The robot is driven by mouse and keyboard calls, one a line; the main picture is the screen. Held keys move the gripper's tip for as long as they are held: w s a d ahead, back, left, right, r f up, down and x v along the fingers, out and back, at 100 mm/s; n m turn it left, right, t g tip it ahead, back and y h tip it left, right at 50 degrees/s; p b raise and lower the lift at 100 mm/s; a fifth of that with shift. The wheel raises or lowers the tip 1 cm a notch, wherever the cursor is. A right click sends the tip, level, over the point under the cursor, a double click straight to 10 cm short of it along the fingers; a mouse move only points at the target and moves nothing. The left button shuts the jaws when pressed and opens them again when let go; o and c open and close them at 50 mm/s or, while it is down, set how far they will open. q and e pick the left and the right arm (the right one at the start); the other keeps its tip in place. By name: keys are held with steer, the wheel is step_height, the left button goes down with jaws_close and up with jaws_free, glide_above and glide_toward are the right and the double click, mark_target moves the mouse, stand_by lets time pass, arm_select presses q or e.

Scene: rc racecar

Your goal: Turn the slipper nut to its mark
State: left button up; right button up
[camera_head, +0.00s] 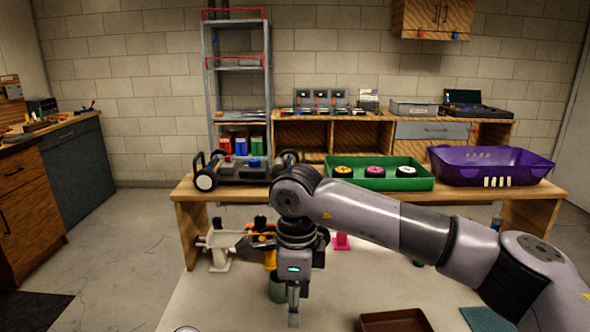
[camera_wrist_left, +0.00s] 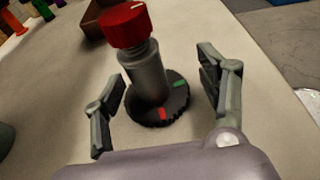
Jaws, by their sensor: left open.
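In the left wrist view, a grey cylinder (camera_wrist_left: 147,72) stands upright between the fingers of my left gripper (camera_wrist_left: 158,115). It has a red ribbed knob (camera_wrist_left: 124,27) with a white line on top. Its base is a dark ribbed disc (camera_wrist_left: 160,105) with a red mark (camera_wrist_left: 162,114) and a green mark (camera_wrist_left: 180,84). I cannot tell which part is the slipper nut. My left gripper is open, one finger on each side, with gaps to the cylinder. In the head view, the arm from the right ends in a downward gripper (camera_head: 293,306), seen edge-on. My left gripper is not clear there.
A bench (camera_head: 189,216) behind holds a car chassis (camera_head: 243,170), a green tray (camera_head: 418,184) with wheels and a purple basket (camera_head: 540,168). On the near table (camera_head: 220,300) are a brown tray (camera_head: 398,320), a teal mat (camera_head: 487,318) and a pink piece (camera_head: 341,241).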

arm_select(q)
steer(key=v, duration=1.2)
